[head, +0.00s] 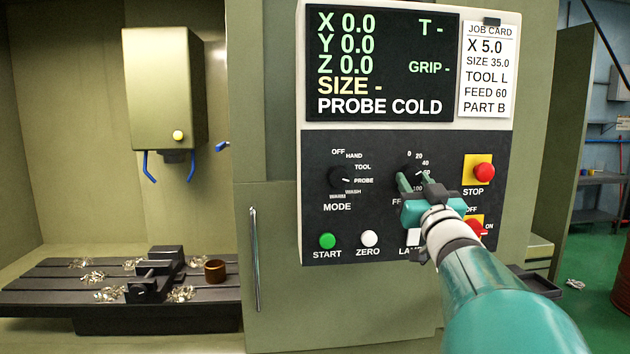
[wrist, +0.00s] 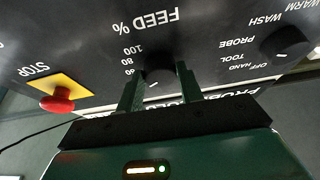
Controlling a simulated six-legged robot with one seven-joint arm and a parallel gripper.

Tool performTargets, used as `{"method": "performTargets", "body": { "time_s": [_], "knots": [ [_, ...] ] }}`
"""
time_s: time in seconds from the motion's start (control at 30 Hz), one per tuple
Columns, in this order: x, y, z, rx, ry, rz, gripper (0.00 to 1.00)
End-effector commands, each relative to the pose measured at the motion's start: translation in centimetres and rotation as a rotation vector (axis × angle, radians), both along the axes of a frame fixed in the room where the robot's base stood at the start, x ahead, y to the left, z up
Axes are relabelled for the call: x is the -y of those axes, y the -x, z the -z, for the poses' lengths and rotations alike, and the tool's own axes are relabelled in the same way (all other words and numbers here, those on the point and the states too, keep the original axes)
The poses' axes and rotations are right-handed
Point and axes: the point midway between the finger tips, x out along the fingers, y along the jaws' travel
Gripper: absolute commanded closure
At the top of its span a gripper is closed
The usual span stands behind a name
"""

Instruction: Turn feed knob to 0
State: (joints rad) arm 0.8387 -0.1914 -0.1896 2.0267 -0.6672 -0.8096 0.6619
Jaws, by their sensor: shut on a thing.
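The black feed knob (head: 410,173) is on the dark control panel, with a printed scale from 0 through 20, 40 and on to 100 around it. My gripper (head: 414,183) reaches in from the lower right and is shut on the knob, one teal finger on each side. The wrist view, upside down, shows the knob (wrist: 159,76) between the two fingers, under the words FEED %. A small pale mark shows on the knob, but I cannot read exactly which number it points to. My gripper hides part of the feed label and scale.
The mode knob (head: 342,180) is to the left, with START (head: 327,240) and ZERO (head: 369,238) buttons below. The red stop button (head: 484,171) is close on the right. A red switch (head: 474,229) is beside my wrist. The job card (head: 488,70) reads FEED 60.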

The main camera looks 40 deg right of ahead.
Motion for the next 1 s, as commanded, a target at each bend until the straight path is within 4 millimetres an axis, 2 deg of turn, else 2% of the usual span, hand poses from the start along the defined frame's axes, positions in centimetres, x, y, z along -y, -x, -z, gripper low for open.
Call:
{"method": "performTargets", "body": {
  "time_s": [0.47, 1.0],
  "knots": [
    [0.2, -0.06, -0.14, -0.034, 0.063, 0.002, 0.86],
    [0.59, 0.13, -0.33, -0.256, 0.44, 0.001, 0.86]
  ]
}}
